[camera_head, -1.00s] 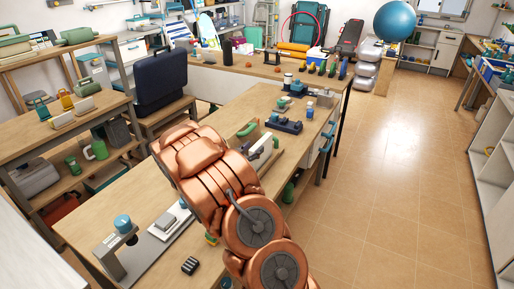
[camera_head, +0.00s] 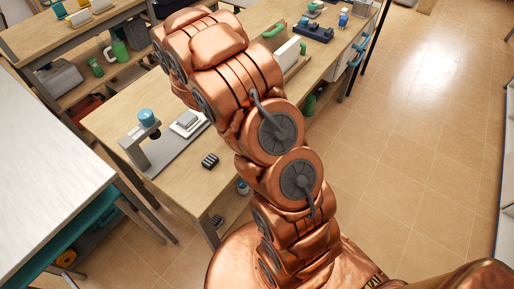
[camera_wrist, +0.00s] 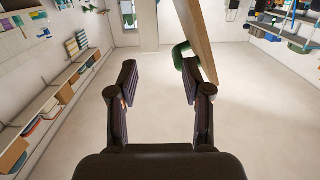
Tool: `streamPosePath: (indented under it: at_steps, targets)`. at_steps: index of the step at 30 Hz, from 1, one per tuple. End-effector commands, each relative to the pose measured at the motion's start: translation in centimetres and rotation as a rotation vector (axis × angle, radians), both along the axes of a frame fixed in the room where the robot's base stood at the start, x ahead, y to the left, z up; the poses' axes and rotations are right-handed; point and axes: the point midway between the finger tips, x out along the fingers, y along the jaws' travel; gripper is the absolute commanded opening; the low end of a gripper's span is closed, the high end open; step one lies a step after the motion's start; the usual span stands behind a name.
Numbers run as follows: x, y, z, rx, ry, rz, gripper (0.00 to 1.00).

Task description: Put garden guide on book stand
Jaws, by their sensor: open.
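My gripper (camera_wrist: 160,82) is open in the wrist view, with nothing between its two dark fingers. In the head view my arm hides it. I cannot make out a garden guide for certain in either view. A white upright panel or book (camera_head: 287,60) stands on the long wooden table, partly behind my arm. I cannot tell whether it is the guide or part of a book stand. In the wrist view a green curved piece (camera_wrist: 182,54) and a wooden board edge (camera_wrist: 199,32) are close beside the right finger.
The wooden table (camera_head: 115,115) holds a grey stand with a blue-topped part (camera_head: 147,120), a pale block (camera_head: 187,121) and a small black object (camera_head: 210,161). A white-topped table (camera_head: 45,165) is at left. Tiled floor (camera_head: 420,140) at right is clear.

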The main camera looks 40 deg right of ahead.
Motion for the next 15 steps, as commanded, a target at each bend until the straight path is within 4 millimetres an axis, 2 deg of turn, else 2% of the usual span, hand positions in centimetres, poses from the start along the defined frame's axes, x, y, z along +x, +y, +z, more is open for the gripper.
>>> streamPosePath:
  at_steps: [5,10,15]
  targets:
    - [3.4,3.6,0.0,0.186,-0.014,0.16,0.49]
    - [6.1,9.8,0.2,0.397,0.019,0.372,0.49]
    - [6.4,16.8,1.1,0.578,0.099,0.575,0.49]
